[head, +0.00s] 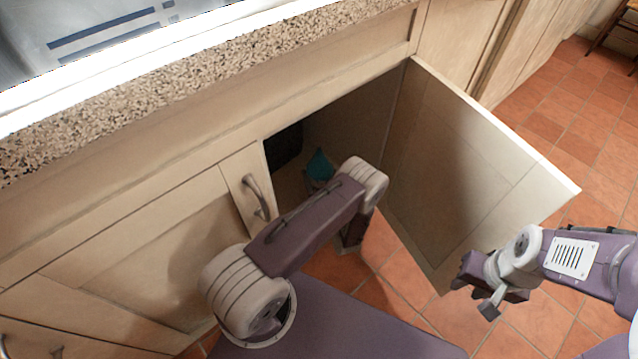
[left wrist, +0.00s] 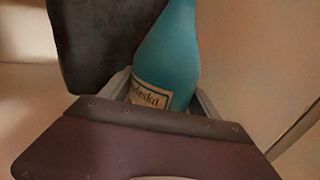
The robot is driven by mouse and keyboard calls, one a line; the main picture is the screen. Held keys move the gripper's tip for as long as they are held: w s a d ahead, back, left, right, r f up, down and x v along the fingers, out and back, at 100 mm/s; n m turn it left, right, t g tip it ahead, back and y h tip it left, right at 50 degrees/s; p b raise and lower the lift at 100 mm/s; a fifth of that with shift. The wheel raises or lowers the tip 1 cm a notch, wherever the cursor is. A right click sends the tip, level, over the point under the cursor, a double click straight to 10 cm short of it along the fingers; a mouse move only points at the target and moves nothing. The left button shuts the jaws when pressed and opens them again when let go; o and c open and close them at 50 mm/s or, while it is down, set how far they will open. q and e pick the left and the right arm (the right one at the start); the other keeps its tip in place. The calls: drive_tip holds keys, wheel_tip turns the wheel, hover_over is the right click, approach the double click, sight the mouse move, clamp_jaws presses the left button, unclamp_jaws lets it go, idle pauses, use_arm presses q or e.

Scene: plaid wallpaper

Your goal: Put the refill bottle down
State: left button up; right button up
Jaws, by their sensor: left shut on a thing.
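The refill bottle (head: 320,166) is teal and stands out inside the open cabinet, partly hidden behind my left arm in the head view. In the left wrist view the bottle (left wrist: 172,62) has a cream label and sits between the grey fingers of my left gripper (left wrist: 165,92), which is shut on it. Its base is hidden by the gripper body, so I cannot tell whether it touches the cabinet floor. My right gripper (head: 489,304) is empty and looks shut, outside the cabinet by the open door.
The open cabinet door (head: 470,165) stands out to the right. A dark object (left wrist: 100,45) is close behind the bottle at the left. A closed door (head: 140,270) and the speckled counter (head: 200,85) border the opening.

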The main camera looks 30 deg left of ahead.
sight(319, 181)
use_arm(q)
wheel_tip(319, 181, down, 4)
drive_tip(key=b, duration=0.2)
drive_tip(key=shift+b, duration=0.4)
drive_tip(key=shift+r, duration=0.15)
drive_tip(key=o, duration=1.8)
